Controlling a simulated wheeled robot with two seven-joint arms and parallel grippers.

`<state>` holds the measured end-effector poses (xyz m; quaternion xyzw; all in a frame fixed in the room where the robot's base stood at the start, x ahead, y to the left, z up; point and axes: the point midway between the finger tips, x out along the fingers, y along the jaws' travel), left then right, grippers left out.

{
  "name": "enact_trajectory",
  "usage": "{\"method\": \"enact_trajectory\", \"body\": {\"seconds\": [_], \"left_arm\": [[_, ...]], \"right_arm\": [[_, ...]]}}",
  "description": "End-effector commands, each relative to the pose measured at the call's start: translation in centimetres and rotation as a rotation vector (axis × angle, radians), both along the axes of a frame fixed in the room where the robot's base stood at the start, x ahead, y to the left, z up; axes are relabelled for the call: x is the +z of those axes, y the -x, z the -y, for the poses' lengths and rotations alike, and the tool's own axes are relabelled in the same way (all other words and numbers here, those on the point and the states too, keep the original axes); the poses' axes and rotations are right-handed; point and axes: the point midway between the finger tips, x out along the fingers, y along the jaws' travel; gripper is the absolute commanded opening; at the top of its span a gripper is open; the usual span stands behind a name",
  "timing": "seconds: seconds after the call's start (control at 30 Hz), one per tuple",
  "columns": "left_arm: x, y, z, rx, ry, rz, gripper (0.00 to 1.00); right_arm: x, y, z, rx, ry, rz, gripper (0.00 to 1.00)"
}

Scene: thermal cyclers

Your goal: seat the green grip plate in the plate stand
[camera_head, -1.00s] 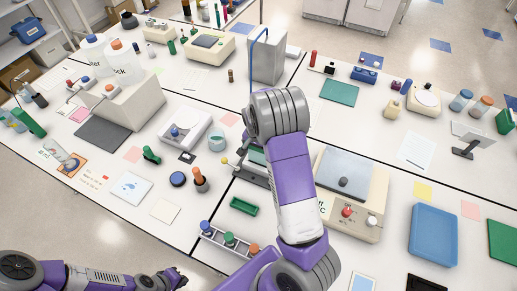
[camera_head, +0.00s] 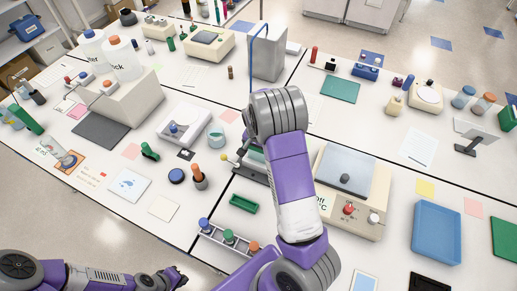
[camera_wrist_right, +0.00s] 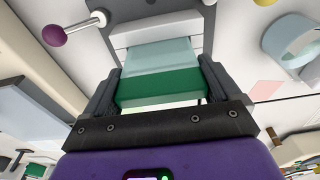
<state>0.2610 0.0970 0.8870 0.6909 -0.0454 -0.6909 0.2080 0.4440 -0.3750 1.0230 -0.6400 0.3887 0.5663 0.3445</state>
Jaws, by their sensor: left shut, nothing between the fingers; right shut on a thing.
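In the right wrist view, the green grip plate (camera_wrist_right: 150,88) lies between the two dark fingers of my right gripper (camera_wrist_right: 157,76), which is shut on it. A pale teal, see-through band runs along its far side. Just beyond is a white stepped block on a grey part (camera_wrist_right: 155,32), perhaps the plate stand; I cannot tell whether the plate touches it. In the head view my right forearm hides the right gripper and most of what it holds. My left gripper (camera_head: 174,279) is at the bottom left, shut and empty, away from the bench things.
A beige heater-like unit (camera_head: 350,190) stands right of my right arm. A small green tray (camera_head: 243,203) and a tube rack (camera_head: 228,241) lie left of it. A rod with a purple ball (camera_wrist_right: 55,36) and a pale blue ring-shaped vessel (camera_wrist_right: 298,35) are near the right gripper.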

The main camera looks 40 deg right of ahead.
Motion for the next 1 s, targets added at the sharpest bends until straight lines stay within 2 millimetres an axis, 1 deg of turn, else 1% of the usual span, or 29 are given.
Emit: {"method": "enact_trajectory", "body": {"seconds": [1.0], "left_arm": [[-2.1, 0.0, 0.0, 0.000, 0.000, 0.000, 0.00]], "right_arm": [[-2.7, 0.0, -0.1, 0.000, -0.001, -0.002, 0.49]]}}
